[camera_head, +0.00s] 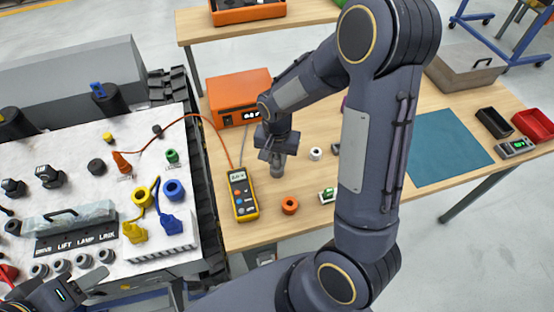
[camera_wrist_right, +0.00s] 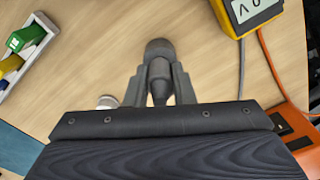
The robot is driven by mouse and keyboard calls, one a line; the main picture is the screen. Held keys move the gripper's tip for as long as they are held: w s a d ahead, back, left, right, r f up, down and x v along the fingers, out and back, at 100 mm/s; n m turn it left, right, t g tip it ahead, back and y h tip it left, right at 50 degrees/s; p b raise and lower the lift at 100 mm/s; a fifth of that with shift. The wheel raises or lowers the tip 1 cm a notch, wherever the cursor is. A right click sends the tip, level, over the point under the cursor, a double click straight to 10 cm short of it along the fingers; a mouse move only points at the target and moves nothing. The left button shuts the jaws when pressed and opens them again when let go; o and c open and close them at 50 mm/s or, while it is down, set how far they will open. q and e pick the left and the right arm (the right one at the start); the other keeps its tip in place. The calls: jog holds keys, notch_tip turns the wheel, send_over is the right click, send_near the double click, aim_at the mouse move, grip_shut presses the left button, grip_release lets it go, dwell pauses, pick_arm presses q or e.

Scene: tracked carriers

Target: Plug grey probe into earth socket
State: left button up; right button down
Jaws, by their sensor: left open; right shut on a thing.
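My right gripper (camera_head: 275,150) is shut on the grey probe (camera_head: 278,168), above the wooden table just right of the yellow multimeter (camera_head: 242,195). In the right wrist view the probe (camera_wrist_right: 160,72) sits between both fingers, its rounded end pointing away from the wrist. A green socket (camera_head: 172,156) with a small unreadable label stands on the white panel to the left; I cannot confirm it is the earth socket. An orange probe (camera_head: 122,162) stands on the panel, its orange lead running to the multimeter. My left gripper (camera_head: 40,295) is open at the bottom left, partly cut off.
An orange box (camera_head: 238,95) stands behind the multimeter. An orange ring (camera_head: 290,205), a white ring (camera_head: 316,154) and a small green-topped block (camera_head: 327,195) lie on the table. Yellow and blue plugs (camera_head: 172,228) and black knobs crowd the panel (camera_head: 75,170). A teal mat (camera_head: 445,150) is clear.

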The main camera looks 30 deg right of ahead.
jog(key=shift+r+p, duration=0.65)
jog(key=shift+r, duration=0.3)
jog(key=shift+r, duration=0.1)
jog(key=shift+r+p, duration=1.35)
jog(key=shift+r, duration=0.35)
jog(key=c, duration=1.8)
grip_release()
jog(key=c, duration=0.4)
jog(key=c, duration=2.2)
grip_release()
